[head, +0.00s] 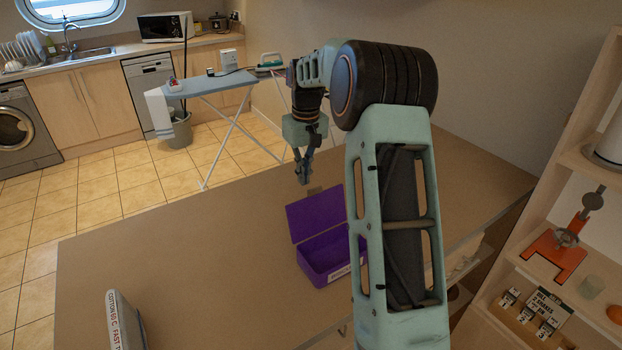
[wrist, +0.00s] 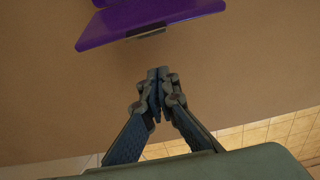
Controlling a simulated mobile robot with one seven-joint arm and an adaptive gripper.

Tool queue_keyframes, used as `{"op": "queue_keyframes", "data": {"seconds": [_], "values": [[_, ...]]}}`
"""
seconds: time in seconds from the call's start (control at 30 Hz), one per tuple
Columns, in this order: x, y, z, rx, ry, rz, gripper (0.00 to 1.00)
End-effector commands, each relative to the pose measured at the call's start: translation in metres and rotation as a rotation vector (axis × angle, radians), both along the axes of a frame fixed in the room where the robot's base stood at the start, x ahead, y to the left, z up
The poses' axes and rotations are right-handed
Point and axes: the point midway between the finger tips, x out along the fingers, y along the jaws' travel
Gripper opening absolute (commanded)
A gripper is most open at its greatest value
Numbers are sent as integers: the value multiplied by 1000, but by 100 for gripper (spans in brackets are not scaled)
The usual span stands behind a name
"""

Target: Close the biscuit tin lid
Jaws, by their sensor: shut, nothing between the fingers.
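The biscuit tin (head: 325,262) is a purple rectangular box with a pale label on its front, standing on the brown table. Its purple lid (head: 314,211) is open, hinged up at the back and leaning away from the box. My arm partly hides the tin's right side. My gripper (head: 303,178) points down behind the lid's raised edge, shut and empty. In the wrist view the shut fingertips (wrist: 158,74) are apart from the lid (wrist: 150,22), whose edge with a small grey catch lies beyond them.
The tabletop (head: 170,260) is mostly bare. A white box with printed text (head: 122,322) stands at its front left. A shelf unit (head: 548,280) with an orange stand (head: 555,255) is at the right. An ironing board (head: 215,82) stands behind the table.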

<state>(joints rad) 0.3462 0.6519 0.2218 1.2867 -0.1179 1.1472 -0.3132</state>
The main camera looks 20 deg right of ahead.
Motion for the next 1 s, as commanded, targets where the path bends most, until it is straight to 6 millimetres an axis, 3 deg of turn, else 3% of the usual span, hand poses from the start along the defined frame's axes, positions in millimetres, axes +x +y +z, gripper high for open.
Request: {"op": "queue_keyframes", "data": {"seconds": [0.37,1.0], "values": [[-34,-6,7,2,-2,0,0],[-39,-7,7,3,-18,-1,0]]}}
